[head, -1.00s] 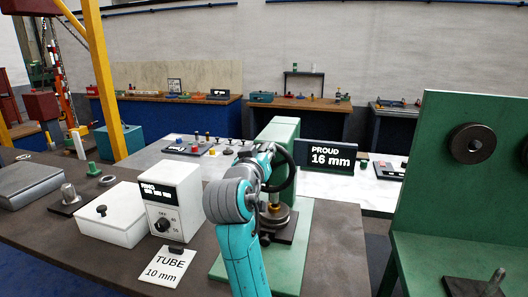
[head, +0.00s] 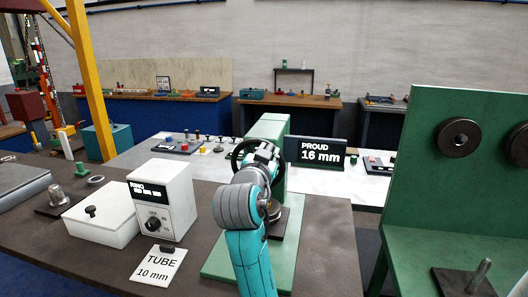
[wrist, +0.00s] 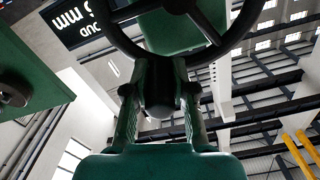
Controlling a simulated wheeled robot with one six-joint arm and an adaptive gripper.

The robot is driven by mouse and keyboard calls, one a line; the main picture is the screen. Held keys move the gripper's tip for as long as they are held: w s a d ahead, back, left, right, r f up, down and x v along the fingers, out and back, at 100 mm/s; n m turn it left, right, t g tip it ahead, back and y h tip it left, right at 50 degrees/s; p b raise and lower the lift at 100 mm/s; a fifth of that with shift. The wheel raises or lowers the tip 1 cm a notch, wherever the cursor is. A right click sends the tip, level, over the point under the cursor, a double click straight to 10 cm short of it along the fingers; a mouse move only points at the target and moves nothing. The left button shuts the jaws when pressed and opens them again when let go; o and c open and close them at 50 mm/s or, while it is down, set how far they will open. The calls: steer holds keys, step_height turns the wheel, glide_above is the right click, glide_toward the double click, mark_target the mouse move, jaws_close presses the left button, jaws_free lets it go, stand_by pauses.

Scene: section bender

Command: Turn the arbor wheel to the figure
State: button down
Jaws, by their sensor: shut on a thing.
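The arbor wheel is a black spoked handwheel (head: 236,160) on the green machine (head: 272,123), partly hidden behind my arm. In the wrist view its dark rim and spokes (wrist: 128,46) cross the top of the picture. My gripper (head: 264,152) is at the wheel. In the wrist view my gripper (wrist: 160,95) is shut on a dark rounded part at the wheel's rim, which looks like its handle. A dark display (head: 320,151) beside the machine reads "PROUD 16 mm". A white card (head: 157,266) reads "TUBE 10 mm".
A white box with a knob and a "RING" display (head: 164,200) stands left of the machine, its small digits unreadable. A lidded white box (head: 103,218) is beside it. A green stand with dark rollers (head: 450,185) rises at the right. Some bare bench lies in front.

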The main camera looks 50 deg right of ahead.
steer(key=shift+s+f+m, duration=0.1)
steer(key=shift+f+m, duration=0.05)
steer(key=shift+m, duration=0.15)
steer(key=c, duration=1)
jaws_free()
steer(key=shift+o, duration=0.2)
steer(key=v, duration=1.2)
steer(key=shift+f, duration=0.1)
